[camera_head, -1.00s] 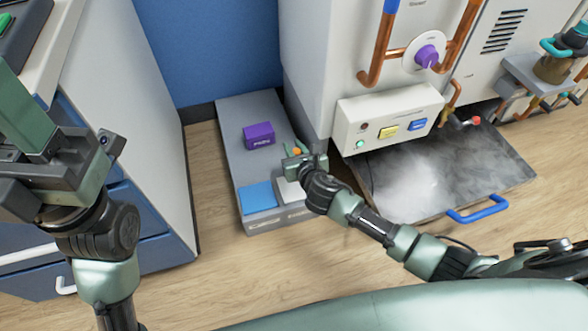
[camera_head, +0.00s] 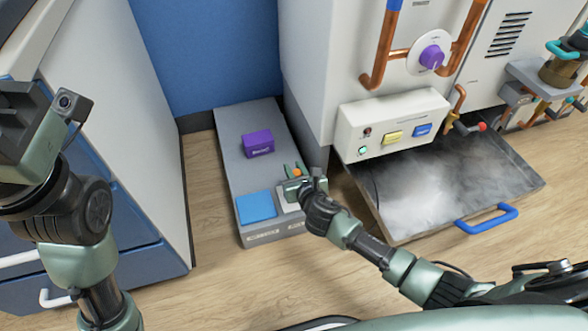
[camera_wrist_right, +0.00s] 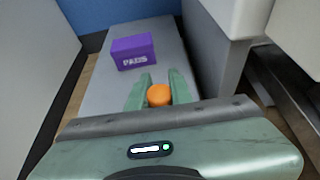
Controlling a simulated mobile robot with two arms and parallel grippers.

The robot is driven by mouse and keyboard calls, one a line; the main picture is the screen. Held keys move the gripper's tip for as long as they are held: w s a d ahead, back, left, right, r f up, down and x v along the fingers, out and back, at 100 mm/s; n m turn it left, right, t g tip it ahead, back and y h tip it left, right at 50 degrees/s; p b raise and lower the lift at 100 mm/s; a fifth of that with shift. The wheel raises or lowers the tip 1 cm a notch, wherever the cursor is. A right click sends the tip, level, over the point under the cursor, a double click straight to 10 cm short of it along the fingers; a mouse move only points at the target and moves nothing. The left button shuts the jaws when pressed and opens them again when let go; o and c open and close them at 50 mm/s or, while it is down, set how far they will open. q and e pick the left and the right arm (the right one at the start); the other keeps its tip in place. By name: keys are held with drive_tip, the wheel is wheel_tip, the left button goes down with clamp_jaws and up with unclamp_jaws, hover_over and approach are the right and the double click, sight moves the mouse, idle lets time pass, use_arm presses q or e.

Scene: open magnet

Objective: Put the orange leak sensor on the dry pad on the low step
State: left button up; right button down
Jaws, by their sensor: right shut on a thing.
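The orange leak sensor (camera_head: 297,173) is between the fingers of my right gripper (camera_head: 294,168), over the right side of the low grey step (camera_head: 228,135). In the right wrist view the round orange top of the sensor (camera_wrist_right: 159,95) shows between the two green fingers (camera_wrist_right: 158,82). A blue pad (camera_head: 256,206) lies at the step's near left. A pale pad (camera_head: 287,199) beside it is partly hidden by my right gripper. The labels on the step's front are too small to read. My left gripper (camera_head: 22,105) is at the left edge, away from the step; its jaws are unclear.
A purple box (camera_head: 258,143) stands on the step behind the pads. A white cabinet (camera_head: 310,90) rises close to the step's right side. A steaming open tray (camera_head: 440,190) with a blue handle (camera_head: 487,219) is farther right. Wood floor lies in front.

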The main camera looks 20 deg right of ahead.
drive_tip(key=c, duration=1.3)
unclamp_jaws()
drive_tip(key=shift+f, duration=0.15)
drive_tip(key=shift+o, duration=0.2)
